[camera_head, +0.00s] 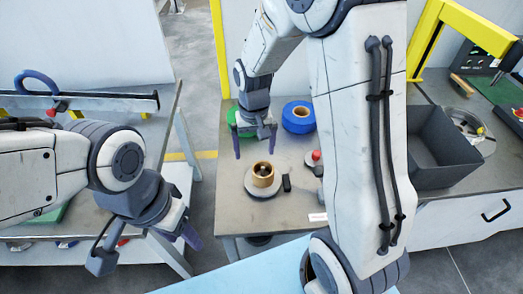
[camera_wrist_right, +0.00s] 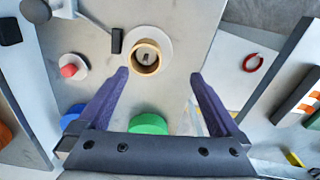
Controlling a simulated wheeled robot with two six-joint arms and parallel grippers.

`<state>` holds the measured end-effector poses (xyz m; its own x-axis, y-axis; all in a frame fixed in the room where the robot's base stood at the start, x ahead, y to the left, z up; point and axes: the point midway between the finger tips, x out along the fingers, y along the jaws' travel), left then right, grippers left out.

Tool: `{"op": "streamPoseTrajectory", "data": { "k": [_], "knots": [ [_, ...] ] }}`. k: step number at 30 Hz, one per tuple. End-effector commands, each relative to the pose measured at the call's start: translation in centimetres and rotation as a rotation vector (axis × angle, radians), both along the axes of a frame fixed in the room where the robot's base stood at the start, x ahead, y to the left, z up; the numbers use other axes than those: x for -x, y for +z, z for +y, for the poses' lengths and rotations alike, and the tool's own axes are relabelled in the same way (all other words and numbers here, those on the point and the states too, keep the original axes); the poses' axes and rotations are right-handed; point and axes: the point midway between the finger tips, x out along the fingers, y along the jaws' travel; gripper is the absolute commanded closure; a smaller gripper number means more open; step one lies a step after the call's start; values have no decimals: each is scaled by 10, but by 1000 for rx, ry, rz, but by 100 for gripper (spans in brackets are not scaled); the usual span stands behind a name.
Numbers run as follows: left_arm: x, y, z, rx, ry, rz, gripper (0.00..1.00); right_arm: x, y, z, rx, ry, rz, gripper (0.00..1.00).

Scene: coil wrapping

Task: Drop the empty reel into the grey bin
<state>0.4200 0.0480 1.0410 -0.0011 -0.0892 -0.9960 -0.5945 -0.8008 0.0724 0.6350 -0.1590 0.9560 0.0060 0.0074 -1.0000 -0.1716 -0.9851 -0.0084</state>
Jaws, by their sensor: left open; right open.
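The empty reel (camera_head: 263,169) looks like a tan hollow ring and sits upright on a round grey plate (camera_head: 258,192) on the middle table. It also shows in the right wrist view (camera_wrist_right: 146,58), ahead of the fingertips. My right gripper (camera_head: 254,146) is open and empty above and just behind the reel; its purple fingers (camera_wrist_right: 160,75) are apart and do not touch it. The grey bin (camera_head: 440,145) is dark, open-topped and stands on the right bench. My left gripper (camera_head: 148,248) is open and empty, low at the left, away from the reel.
A blue roll (camera_head: 298,117) and a green roll (camera_head: 232,122) lie at the back of the middle table. A red knob (camera_head: 316,156) and a small black block (camera_head: 287,183) are beside the reel. My right arm stands between reel and bin in the head view. A yellow frame (camera_head: 465,32) rises behind the bin.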

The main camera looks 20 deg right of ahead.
Motion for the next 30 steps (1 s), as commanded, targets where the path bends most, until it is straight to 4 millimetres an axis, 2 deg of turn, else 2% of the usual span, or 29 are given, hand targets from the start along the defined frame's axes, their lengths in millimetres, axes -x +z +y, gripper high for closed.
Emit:
{"op": "streamPoseTrajectory", "data": {
  "k": [1,6,11,22,30],
  "knots": [
    [0,-8,0,0,0,0,50,-8,-18,-14,3,-45,7,0],
    [0,-11,0,1,0,-1,50,-18,-36,-32,7,-107,8,0],
    [0,-10,0,1,0,-1,50,-17,-53,-33,8,-110,10,0],
    [0,-9,0,1,0,-1,50,-16,-117,-33,7,-108,12,0],
    [0,-8,0,1,0,-1,50,-17,-136,-33,7,-108,8,0]
  ]
}}
